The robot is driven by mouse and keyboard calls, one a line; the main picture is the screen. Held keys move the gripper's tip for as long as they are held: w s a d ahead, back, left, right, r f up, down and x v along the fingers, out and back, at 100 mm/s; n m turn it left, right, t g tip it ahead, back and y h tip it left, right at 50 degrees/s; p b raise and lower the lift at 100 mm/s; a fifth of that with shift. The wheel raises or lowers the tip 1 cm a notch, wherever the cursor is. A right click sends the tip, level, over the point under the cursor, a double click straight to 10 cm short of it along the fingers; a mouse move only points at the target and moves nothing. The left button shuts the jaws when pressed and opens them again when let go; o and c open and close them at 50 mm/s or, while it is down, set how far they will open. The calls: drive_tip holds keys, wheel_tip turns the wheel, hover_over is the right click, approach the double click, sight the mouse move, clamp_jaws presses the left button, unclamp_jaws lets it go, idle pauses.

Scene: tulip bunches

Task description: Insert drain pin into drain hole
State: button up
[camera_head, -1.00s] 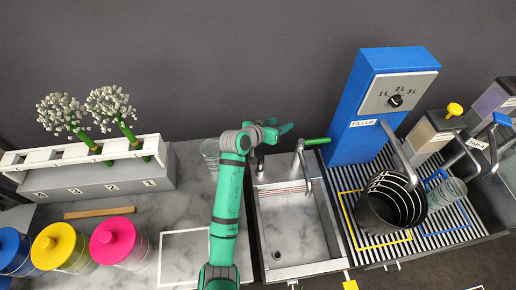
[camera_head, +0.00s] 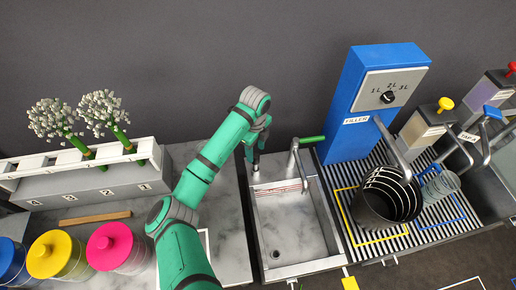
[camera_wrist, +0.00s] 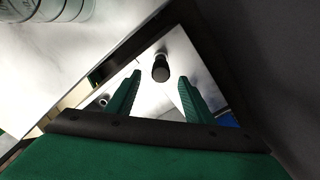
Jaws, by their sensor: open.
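The drain pin (camera_head: 256,162) is a small dark upright piece at the back left corner of the sink (camera_head: 290,225). In the wrist view the pin (camera_wrist: 160,70) has a black top and stands just beyond my fingertips, centred between them. My gripper (camera_wrist: 159,82) is open and empty, with its two green fingers on either side of the pin's line. In the head view my wrist covers most of the gripper, above the pin. The drain hole (camera_head: 276,254) is a dark round spot near the front left of the sink floor and looks uncovered.
A tap with a green handle (camera_head: 312,140) stands right of the pin, at the sink's back edge. The blue filler (camera_head: 350,145) and a black pot (camera_head: 385,205) stand further right. A clear glass (camera_wrist: 45,9) stands on the counter left of the sink.

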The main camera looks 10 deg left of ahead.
sight(256, 164)
wheel_tip(256, 164, down, 10)
drive_tip(key=shift+f, duration=0.2)
idle(0.3)
drive_tip(key=shift+w, duration=0.1)
clamp_jaws()
